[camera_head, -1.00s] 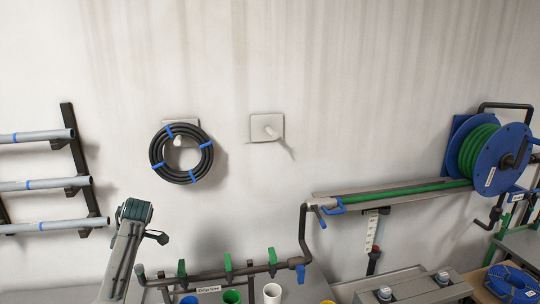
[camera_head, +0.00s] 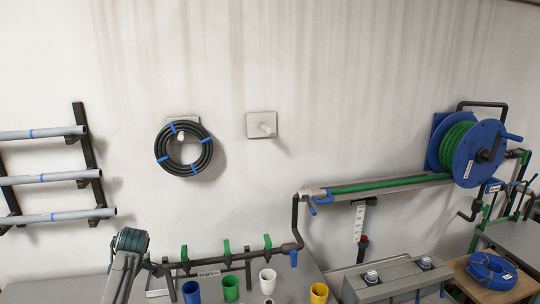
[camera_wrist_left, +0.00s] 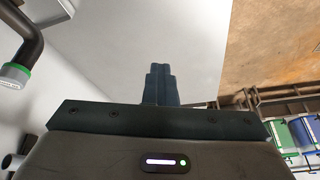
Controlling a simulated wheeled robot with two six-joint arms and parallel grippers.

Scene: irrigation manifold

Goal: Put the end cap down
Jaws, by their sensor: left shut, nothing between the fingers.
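My left arm (camera_head: 122,270) comes in at the lower left of the head view, beside the left end of the dark manifold pipe; its fingertips cannot be made out there. In the left wrist view my left gripper (camera_wrist_left: 160,85) is shut, its two fingers together with nothing between them. A grey end piece with a green ring (camera_wrist_left: 15,76) sits on a bent dark pipe at the left of that view, apart from the fingers; I cannot tell whether it is the end cap. No loose end cap is clearly visible. My right gripper is out of view.
The manifold pipe (camera_head: 220,269) carries green clips. Blue (camera_head: 191,292), green (camera_head: 230,289), white (camera_head: 267,281) and yellow (camera_head: 319,292) cups stand nearby. A hose coil (camera_head: 184,148) hangs on the wall, and a hose reel (camera_head: 475,153) is at right. Grey pipes (camera_head: 45,177) lie on a rack at left.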

